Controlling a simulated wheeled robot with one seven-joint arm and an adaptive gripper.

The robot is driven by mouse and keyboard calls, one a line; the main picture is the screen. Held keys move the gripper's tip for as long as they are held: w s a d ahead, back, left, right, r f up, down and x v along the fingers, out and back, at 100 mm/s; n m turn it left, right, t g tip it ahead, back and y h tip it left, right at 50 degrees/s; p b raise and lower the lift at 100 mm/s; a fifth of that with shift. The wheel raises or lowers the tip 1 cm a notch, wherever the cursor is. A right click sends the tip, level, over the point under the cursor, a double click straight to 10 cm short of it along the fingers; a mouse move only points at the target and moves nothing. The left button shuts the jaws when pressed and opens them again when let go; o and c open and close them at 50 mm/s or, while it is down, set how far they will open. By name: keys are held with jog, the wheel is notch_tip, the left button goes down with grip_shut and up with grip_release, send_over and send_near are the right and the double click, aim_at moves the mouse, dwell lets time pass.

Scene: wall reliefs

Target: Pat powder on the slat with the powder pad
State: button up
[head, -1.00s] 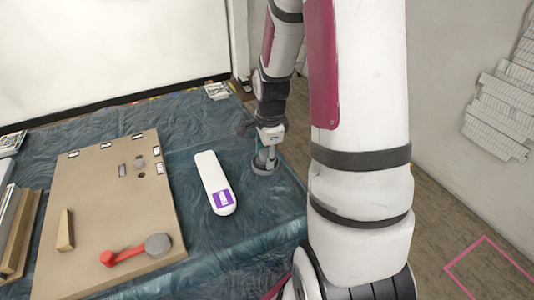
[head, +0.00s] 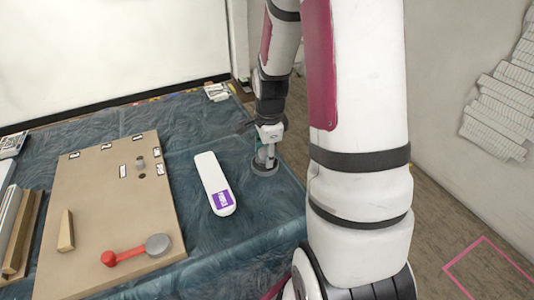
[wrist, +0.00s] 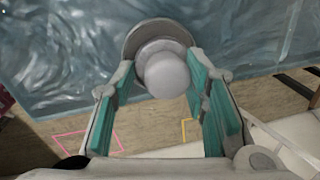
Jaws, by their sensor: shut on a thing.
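The powder pad, a grey disc with a round knob (head: 264,169), is at the right side of the cloth-covered table. My gripper (head: 266,156) is upright over it, with its fingers around the knob. In the wrist view, the teal-lined fingers (wrist: 162,72) stand on both sides of the pale knob (wrist: 167,75), with the darker disc beyond. I cannot tell whether the disc touches the cloth. A long white rounded piece with a purple label (head: 210,178), probably the slat, lies left of my gripper, apart from it.
A brown board (head: 105,200) lies left, bearing a wooden wedge (head: 66,231), a red-handled tool with a grey round head (head: 135,250) and small fittings. Wooden strips (head: 22,235) lie at the far left. Blue cloth (head: 245,222) is bare around the white piece.

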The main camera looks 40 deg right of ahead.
aim_at(265, 149)
jog(key=shift+r+p, duration=1.8)
jog(key=shift+r, duration=1.25)
